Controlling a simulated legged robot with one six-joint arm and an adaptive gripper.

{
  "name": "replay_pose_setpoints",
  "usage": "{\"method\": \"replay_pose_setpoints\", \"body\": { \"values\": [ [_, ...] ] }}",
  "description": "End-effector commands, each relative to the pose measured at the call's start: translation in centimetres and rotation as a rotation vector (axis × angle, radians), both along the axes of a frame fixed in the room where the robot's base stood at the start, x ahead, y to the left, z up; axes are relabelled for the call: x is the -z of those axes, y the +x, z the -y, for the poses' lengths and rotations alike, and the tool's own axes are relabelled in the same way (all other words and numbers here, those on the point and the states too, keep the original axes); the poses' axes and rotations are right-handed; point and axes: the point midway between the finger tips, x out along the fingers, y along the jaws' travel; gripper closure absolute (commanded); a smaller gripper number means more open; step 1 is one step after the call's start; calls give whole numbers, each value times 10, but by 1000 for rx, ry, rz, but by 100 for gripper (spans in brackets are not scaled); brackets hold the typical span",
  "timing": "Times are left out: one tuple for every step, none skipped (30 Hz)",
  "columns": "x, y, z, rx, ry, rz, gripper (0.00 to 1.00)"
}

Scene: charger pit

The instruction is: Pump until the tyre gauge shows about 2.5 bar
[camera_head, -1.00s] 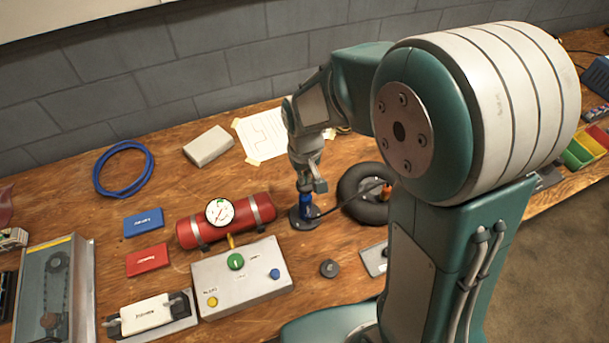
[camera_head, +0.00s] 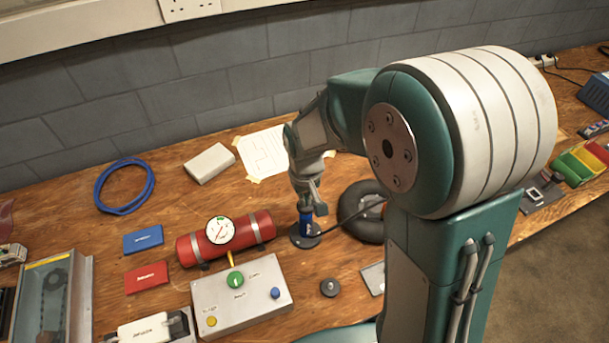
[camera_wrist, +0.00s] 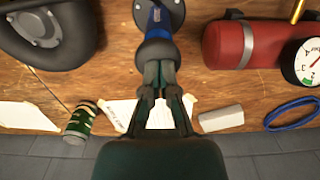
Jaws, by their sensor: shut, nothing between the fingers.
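The pump (camera_head: 306,225) is a blue upright cylinder on a dark round base; its blue body also shows in the wrist view (camera_wrist: 158,20). My gripper (camera_head: 309,203) is shut and empty, with its fingertips at the dark cap on top of the pump in the wrist view (camera_wrist: 160,68). The cap looks touched from above, not gripped. The tyre (camera_head: 355,212) lies flat to the right of the pump, partly hidden by my arm. A dark hose runs from pump to tyre. The round white gauge (camera_head: 219,230) has a red needle; its exact reading is too small to tell.
The gauge sits on a red cylinder (camera_head: 256,227) left of the pump. In front is a grey box (camera_head: 225,302) with green, yellow and blue knobs. A blue cable coil (camera_head: 123,187) lies at left; a pale block (camera_head: 210,163) and taped paper (camera_head: 263,150) lie behind.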

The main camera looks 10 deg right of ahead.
Motion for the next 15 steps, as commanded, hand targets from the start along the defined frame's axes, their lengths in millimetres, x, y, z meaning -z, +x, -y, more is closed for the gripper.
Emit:
{"method": "replay_pose_setpoints", "body": {
  "values": [
    [-12, 4, 0, 1, 3, 10, 100],
    [-18, 5, 0, 1, 3, 12, 100],
    [-27, 7, 0, 1, 4, 14, 100],
    [-34, 7, 0, 1, 4, 14, 100],
    [-41, 7, 0, 1, 4, 15, 100],
    [-49, 7, 0, 1, 4, 15, 100],
    [-56, 7, 0, 1, 4, 15, 100],
    [-62, 7, 0, 1, 5, 16, 100],
    [-71, 7, 0, 1, 5, 16, 100],
    [-77, 7, 0, 1, 5, 16, 100],
    [-84, 7, 0, 1, 5, 17, 100],
    [-92, 7, 0, 1, 5, 16, 100],
    [-97, 7, 0, 1, 5, 16, 100],
    [-102, 7, 0, 1, 4, 15, 100],
    [-108, 7, 0, 1, 5, 16, 100]
  ]
}}
